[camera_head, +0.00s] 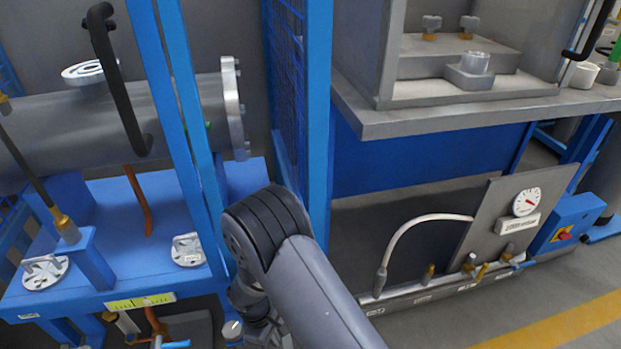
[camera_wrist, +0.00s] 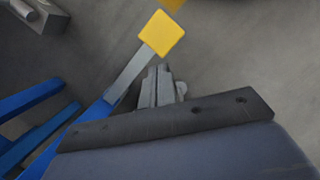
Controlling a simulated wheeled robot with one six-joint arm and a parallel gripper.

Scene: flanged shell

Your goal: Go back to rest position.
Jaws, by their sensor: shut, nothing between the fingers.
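My gripper (camera_wrist: 158,74) shows in the wrist view just beyond the dark mounting bar, with its fingers close together and nothing between them. It points down over the grey floor. In the head view my arm comes up from the bottom edge, bends at the middle, and its wrist hangs down left of the link. The gripper tips are not clear there. The grey flanged shell (camera_head: 176,104) lies level at the left, behind blue posts, with a bolted flange (camera_head: 235,108) at its right end. My gripper is apart from it.
A blue frame (camera_head: 319,110) stands close behind my elbow. A grey bench (camera_head: 430,121) is at the upper right. A gauge panel (camera_head: 510,225) with a white hose stands low at right. A yellow-ended post (camera_wrist: 163,34) is near the gripper in the wrist view. Floor (camera_head: 480,315) is clear at lower right.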

